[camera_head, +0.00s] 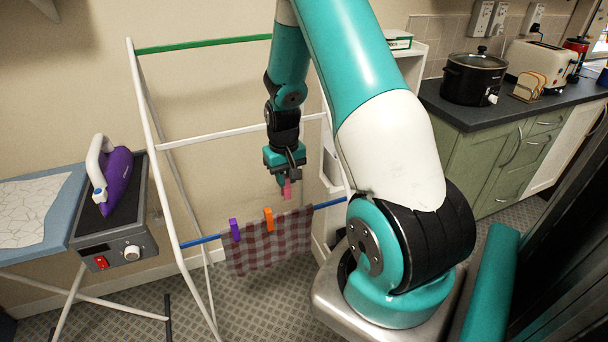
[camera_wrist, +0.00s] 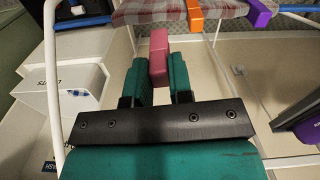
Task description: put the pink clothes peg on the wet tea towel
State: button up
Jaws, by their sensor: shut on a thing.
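The pink clothes peg (camera_head: 287,190) is held upright in my gripper (camera_head: 284,176), which is shut on it. In the wrist view the pink peg (camera_wrist: 158,56) sits between the two teal fingers of my gripper (camera_wrist: 159,72). The tea towel (camera_head: 270,244), checked in dark red and grey, hangs over the blue rail of a white airer. The peg is above the towel's upper edge, apart from it in the wrist view. The towel (camera_wrist: 150,12) also shows at the top of the wrist view. A purple peg (camera_head: 234,229) and an orange peg (camera_head: 268,219) are clipped on it.
The white airer (camera_head: 160,120) has a green top rail (camera_head: 200,45) and a blue lower rail (camera_head: 330,203). A purple iron (camera_head: 117,178) stands on a grey unit at the left. A white shelf unit (camera_head: 326,165) stands behind the towel's right end.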

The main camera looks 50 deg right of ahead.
jog(key=s+d+m, duration=0.1)
jog(key=s+d, duration=0.1)
jog(key=d, duration=0.2)
notch_tip(320, 180, down, 6)
jog(key=b, duration=0.6)
jog(key=shift+d+r, duration=0.15)
jog(key=shift+f+b, duration=1.65)
jog(key=shift+f, duration=0.95)
dwell(0.4)
jog(key=o, duration=0.8)
notch_tip(320, 180, up, 7)
jog(key=p, duration=0.6)
